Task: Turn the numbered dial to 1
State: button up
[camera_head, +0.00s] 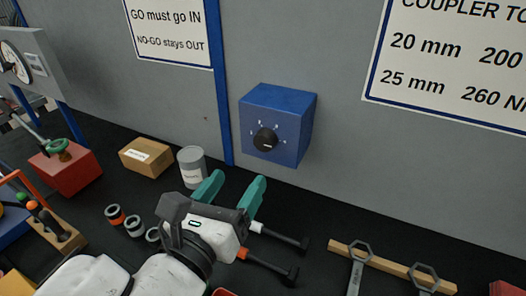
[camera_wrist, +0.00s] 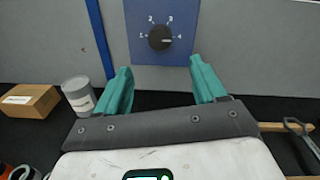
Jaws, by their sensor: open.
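The numbered dial is a round black knob (camera_head: 265,140) on the front of a blue box (camera_head: 284,98) fixed to the grey wall. In the wrist view the knob (camera_wrist: 160,38) has the numbers 1 to 4 around it, from left over the top to right. Its small white mark lies on the right side, toward 4. My gripper (camera_head: 236,181) has two teal fingers, spread apart and empty. It is in front of and below the box, not touching the knob. In the wrist view the fingers (camera_wrist: 160,68) stand to either side below the knob.
A grey can (camera_head: 192,168) and a cardboard box (camera_head: 146,157) stand left of my gripper on the black bench. Dark-headed tools (camera_head: 285,238) lie at right, near wrenches (camera_head: 357,270) on a wooden rack. A blue post (camera_head: 221,95) runs left of the dial box.

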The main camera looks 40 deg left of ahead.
aim_at(263, 144)
jog(key=p+x, duration=0.2)
jog(key=x, duration=0.8)
jog(key=shift+w+a, duration=0.1)
jog(key=shift+w, duration=0.2)
jog(key=c, duration=1.1)
